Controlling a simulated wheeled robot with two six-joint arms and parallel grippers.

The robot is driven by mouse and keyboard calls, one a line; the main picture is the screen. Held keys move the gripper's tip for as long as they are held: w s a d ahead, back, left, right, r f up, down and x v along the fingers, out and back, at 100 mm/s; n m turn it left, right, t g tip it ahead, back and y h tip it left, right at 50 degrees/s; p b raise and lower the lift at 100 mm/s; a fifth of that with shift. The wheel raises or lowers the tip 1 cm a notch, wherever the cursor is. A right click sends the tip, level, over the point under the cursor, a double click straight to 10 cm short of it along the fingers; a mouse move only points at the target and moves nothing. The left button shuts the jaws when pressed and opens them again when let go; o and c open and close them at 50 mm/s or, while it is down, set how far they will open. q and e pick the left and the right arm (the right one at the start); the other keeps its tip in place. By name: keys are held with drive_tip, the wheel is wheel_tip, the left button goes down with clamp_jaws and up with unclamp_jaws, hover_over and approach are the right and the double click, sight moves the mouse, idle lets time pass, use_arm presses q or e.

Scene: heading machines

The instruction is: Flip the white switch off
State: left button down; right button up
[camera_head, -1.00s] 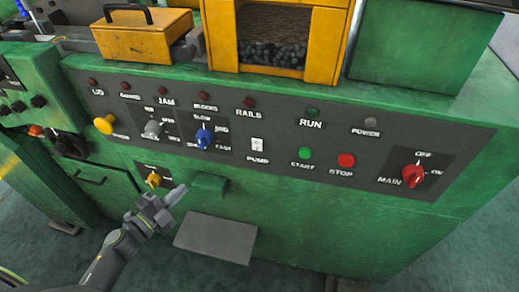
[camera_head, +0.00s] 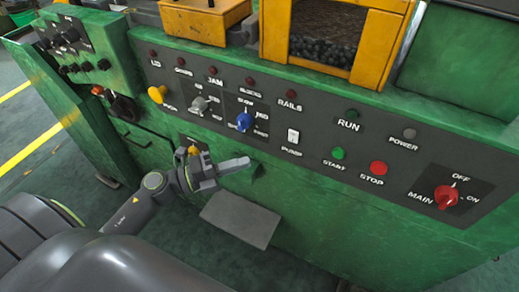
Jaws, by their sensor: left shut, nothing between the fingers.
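The white switch (camera_head: 293,136) is a small rocker above the PUMP label on the dark panel (camera_head: 320,171) of the green machine. It is too small to tell which way it is tipped. My left gripper (camera_head: 246,162) is shut and empty. It is below and to the left of the white switch, apart from it in the picture, in front of the panel's lower edge. It partly covers a small yellow knob (camera_head: 193,151) and a green ledge behind it. My right gripper is not in view.
Near the switch are a blue knob (camera_head: 243,122), a green START button (camera_head: 338,153), a red STOP button (camera_head: 378,168) and a red MAIN knob (camera_head: 446,197). A grey plate (camera_head: 240,220) juts out below the gripper.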

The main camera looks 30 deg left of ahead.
sight(297, 135)
use_arm(q)
drive_tip(key=p+x, duration=0.1)
drive_tip(key=x, duration=0.3)
drive_tip(key=w+a+p+x, duration=0.1)
drive_tip(key=p+x, duration=0.1)
drive_tip(key=x, duration=0.2)
drive_tip(key=w+a+p+x, duration=0.1)
drive_tip(key=x, duration=0.3)
drive_tip(key=shift+w+d+r, duration=0.1)
drive_tip(key=shift+r, duration=0.05)
drive_tip(key=shift+r, duration=0.1)
drive_tip(key=shift+w+r+p, duration=0.15)
drive_tip(key=shift+w+p, duration=0.05)
drive_tip(key=shift+p, duration=0.2)
drive_tip(key=shift+s, duration=0.1)
